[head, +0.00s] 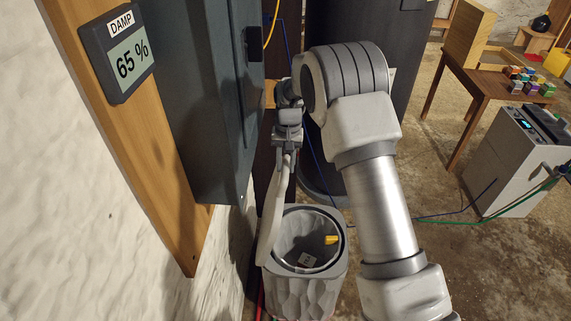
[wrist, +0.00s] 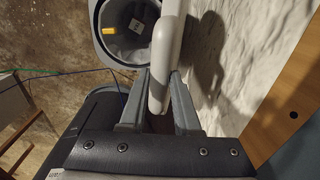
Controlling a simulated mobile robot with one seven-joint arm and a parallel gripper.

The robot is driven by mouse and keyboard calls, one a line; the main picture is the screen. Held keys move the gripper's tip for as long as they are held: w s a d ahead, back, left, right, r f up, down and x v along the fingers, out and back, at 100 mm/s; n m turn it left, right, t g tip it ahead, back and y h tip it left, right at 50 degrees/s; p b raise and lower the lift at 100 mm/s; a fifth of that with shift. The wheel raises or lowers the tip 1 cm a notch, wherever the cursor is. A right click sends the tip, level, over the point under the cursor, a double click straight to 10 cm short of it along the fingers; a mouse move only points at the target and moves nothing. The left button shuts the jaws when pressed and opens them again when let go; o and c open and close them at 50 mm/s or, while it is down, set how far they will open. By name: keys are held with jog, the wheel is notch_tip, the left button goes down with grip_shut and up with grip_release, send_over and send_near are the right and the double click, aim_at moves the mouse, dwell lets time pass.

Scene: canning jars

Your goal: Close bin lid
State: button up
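The grey faceted bin (head: 308,296) stands on the floor beside the wall, with its mouth open. Its pale lid (head: 275,214) stands up on edge at the left side of the mouth. The bin also shows at the top of the wrist view (wrist: 101,42). My gripper (head: 288,148) is above the bin at the lid's upper end. The exact finger contact is hard to see. A yellow piece (head: 331,240) and a pale label lie inside the bin.
A dark cabinet (head: 205,90) and a wooden post with a humidity display (head: 117,52) are close on the left. A large dark cylinder (head: 375,80) stands behind my arm. A white machine (head: 508,160) and wooden table (head: 480,82) stand right. Cables cross the floor.

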grip_shut()
dwell(1.0)
